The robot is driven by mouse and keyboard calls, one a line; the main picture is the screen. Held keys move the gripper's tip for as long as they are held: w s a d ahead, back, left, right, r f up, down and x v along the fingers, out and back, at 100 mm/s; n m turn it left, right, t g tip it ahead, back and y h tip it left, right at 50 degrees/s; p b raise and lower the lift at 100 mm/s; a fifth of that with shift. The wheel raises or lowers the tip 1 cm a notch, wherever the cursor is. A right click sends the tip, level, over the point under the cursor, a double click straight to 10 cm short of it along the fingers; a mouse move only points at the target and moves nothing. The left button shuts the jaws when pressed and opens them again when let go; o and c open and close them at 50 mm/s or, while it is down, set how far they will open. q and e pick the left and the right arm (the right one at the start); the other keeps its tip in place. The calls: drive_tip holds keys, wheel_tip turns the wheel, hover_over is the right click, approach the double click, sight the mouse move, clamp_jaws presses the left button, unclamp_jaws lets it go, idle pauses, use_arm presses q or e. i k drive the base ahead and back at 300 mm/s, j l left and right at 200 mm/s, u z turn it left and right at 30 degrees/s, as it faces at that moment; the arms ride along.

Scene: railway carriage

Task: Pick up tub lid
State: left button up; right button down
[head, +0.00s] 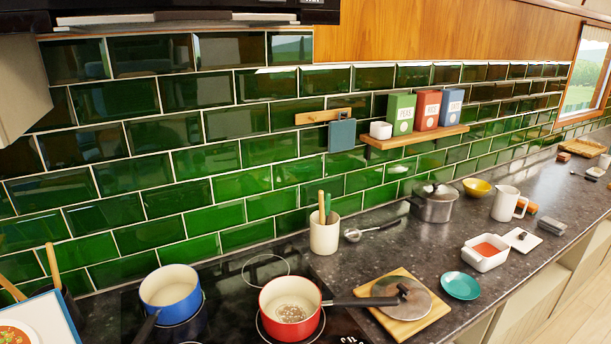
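A small white rectangular tub (485,253) with red contents stands open on the dark counter at the right. A flat white square piece (533,243) lies just behind and right of it, with a small dark object (521,236) on it. This flat piece may be the tub lid, but I cannot tell for certain. A round teal disc (459,285) lies in front of the tub and apart from it; it looks like a saucer or a lid. Neither of my grippers shows in the head view.
A wooden board (433,315) with a glass pan lid (405,297) lies left of the teal disc. A red pan (290,312) on the hob has its handle over the board. A steel pot (435,207), yellow bowl (477,188) and white jug (505,204) stand behind.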

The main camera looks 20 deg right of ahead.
sight(521, 239)
drive_tip(key=k+z, duration=0.15)
drive_tip(key=z, duration=0.55)
drive_tip(key=i+j+z, duration=0.1)
drive_tip(key=z, duration=1.25)
drive_tip(key=i+l, duration=1.15)
drive_tip(key=i, duration=0.3)
drive_tip(key=i+l, duration=0.6)
drive_tip(key=i+l+u, duration=0.5)
drive_tip(key=i+l, duration=0.35)
drive_tip(key=l, duration=0.1)
